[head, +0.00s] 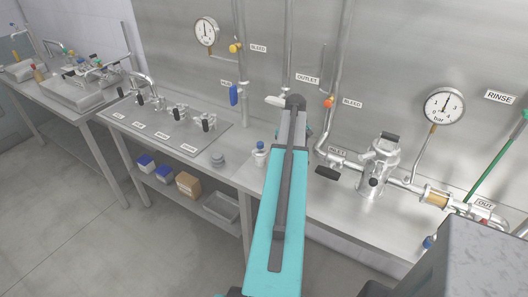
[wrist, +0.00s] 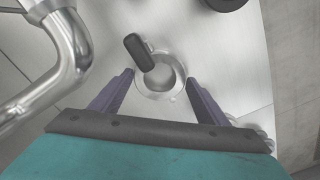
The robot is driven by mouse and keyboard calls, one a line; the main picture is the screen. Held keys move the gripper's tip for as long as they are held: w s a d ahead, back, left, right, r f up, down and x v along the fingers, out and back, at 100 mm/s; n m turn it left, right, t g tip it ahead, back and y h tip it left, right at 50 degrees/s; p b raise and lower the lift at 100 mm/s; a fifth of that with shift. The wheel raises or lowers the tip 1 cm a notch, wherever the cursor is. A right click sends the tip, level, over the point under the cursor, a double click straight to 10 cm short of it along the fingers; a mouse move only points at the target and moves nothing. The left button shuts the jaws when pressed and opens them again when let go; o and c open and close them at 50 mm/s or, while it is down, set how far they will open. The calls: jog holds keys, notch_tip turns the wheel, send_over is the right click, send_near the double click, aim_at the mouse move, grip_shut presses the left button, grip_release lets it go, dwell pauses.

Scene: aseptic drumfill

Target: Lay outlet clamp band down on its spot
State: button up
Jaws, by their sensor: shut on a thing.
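The outlet clamp band (wrist: 170,91) is a pale metal ring with a black handle (wrist: 138,52). It lies between the two purple fingers of my gripper (wrist: 160,82) in the wrist view, and the fingers are shut on it. In the head view my own teal arm hides the gripper and the band. A grey mat (head: 130,118) with a row of labels lies on the left bench. Several metal fittings with black handles (head: 207,121) stand on it. I cannot tell which place on the mat is the band's spot.
A curved steel pipe (wrist: 70,50) runs close to my gripper on the left of the wrist view. A steel housing (head: 378,165), a pressure gauge (head: 444,106) and piping fill the right bench. A small bottle (head: 259,152) stands beside my arm.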

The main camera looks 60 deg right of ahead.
jog(key=shift+f, duration=0.1)
jog(key=o, duration=1.2)
jog(key=shift+r+p, duration=2.9)
jog(key=shift+r, duration=2.1)
